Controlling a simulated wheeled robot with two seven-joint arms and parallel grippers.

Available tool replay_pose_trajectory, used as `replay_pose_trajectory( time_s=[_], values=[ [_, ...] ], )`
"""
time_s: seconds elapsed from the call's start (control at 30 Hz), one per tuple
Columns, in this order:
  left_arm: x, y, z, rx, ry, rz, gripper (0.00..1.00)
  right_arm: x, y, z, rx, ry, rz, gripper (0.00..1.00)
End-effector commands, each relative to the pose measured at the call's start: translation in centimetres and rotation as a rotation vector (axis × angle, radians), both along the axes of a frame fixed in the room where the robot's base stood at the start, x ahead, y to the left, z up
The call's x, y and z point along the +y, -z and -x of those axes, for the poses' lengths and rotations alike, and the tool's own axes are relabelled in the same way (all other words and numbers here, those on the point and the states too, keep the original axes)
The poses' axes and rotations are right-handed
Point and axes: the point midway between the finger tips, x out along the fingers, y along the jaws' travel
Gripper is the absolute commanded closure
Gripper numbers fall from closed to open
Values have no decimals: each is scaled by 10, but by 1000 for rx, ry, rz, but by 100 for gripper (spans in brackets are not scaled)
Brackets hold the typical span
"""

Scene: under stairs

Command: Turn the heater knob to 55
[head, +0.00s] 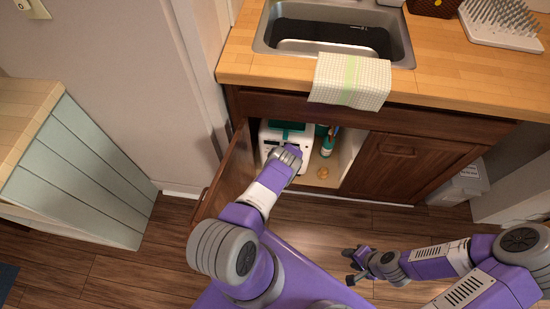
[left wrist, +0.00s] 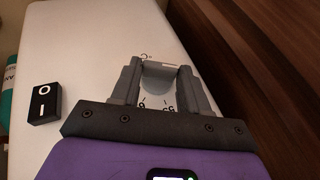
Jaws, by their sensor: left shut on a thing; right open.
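The white heater (head: 268,133) stands inside the open cabinet under the sink. My left gripper (head: 288,152) reaches into the cabinet at the heater's front and covers part of it. In the left wrist view the heater's white face (left wrist: 90,50) fills the left side. There my left gripper (left wrist: 159,84) is shut on the grey knob (left wrist: 158,78), a finger on each side. Printed digits, among them what looks like 55, show on the dial below the knob. The knob's pointer cannot be made out. My right gripper (head: 356,266) is open and empty, low over the floor.
The open cabinet door (head: 226,178) stands left of my left arm. A green-and-white bottle (head: 327,146) is right of the heater. A black rocker switch (left wrist: 43,103) sits on the heater's face. A towel (head: 349,80) hangs from the counter edge above.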

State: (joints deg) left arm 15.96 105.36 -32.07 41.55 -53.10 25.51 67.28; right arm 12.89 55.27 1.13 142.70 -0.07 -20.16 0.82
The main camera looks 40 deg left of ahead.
Motion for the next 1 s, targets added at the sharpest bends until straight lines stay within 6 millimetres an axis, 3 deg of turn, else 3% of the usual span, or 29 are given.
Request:
replay_pose_trajectory(
  time_s=[0.4,0.43,0.57,1.0],
  values=[
    [0,1,1,5,-2,-6,86,0,1,0,0,0,0,57],
    [0,1,1,5,-2,-6,52,0,1,0,0,0,0,57],
    [0,1,1,5,-2,-6,32,0,1,0,0,0,0,57],
    [-5,-9,1,6,3,-6,30,0,-8,0,0,0,0,57]
  ],
)
